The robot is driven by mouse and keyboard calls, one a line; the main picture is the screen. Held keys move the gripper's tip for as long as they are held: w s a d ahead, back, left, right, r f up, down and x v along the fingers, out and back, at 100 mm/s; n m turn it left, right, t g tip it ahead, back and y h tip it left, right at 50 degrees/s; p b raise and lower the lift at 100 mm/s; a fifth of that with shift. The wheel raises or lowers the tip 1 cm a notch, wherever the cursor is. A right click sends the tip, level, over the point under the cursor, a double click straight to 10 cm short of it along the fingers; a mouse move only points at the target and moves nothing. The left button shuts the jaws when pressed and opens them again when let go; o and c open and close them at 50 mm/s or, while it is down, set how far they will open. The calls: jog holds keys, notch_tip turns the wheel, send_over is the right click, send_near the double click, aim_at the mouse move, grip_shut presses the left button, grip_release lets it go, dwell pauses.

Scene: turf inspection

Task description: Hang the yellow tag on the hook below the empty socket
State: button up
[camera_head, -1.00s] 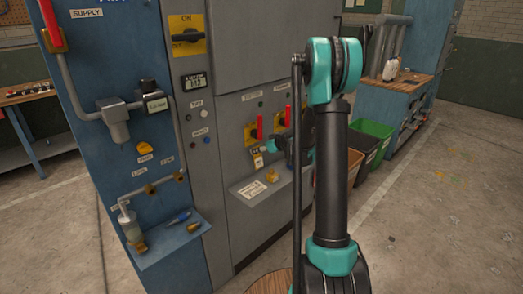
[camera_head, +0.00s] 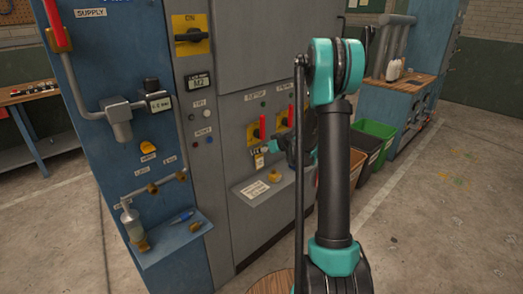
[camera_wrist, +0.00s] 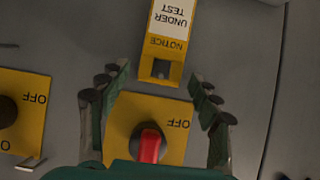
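The yellow tag (camera_wrist: 173,40), marked NOTICE UNDER TEST, lies upside down in the wrist view against the grey panel. The square hole in its strap end shows a grey piece within it; I cannot tell whether that is a hook. It shows small in the head view (camera_head: 259,160). My gripper (camera_wrist: 160,80) is open, with its fingers apart on either side of the tag's strap end and no visible contact. A yellow OFF plate (camera_wrist: 122,120) with a red handle (camera_wrist: 149,146) lies between the fingers. A second OFF plate (camera_wrist: 25,90) with a dark round part is cut off at the left.
A small grey shelf (camera_head: 250,190) with a yellow piece (camera_head: 273,176) juts out below the switches. A blue shelf (camera_head: 165,245) holds small items at the left. Bins (camera_head: 374,128) stand behind my arm. The floor at the right is clear.

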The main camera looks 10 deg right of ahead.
jog(key=shift+s+d, duration=0.1)
jog(key=v, duration=1.2)
jog(key=s+f+m+g+h, duration=0.2)
jog(key=s+f+m+h, duration=0.1)
jog(key=s, duration=1.4)
jog(key=s+a+f+m+g+h, duration=0.1)
jog(key=s+f+m+g+h, duration=0.2)
jog(key=s, duration=1.4)
notch_tip(320, 180, down, 3)
jog(key=shift+a+f+m+h, duration=0.25)
jog(key=shift+m+h, duration=0.15)
jog(key=shift+m, duration=0.2)
jog(key=shift+s, duration=0.1)
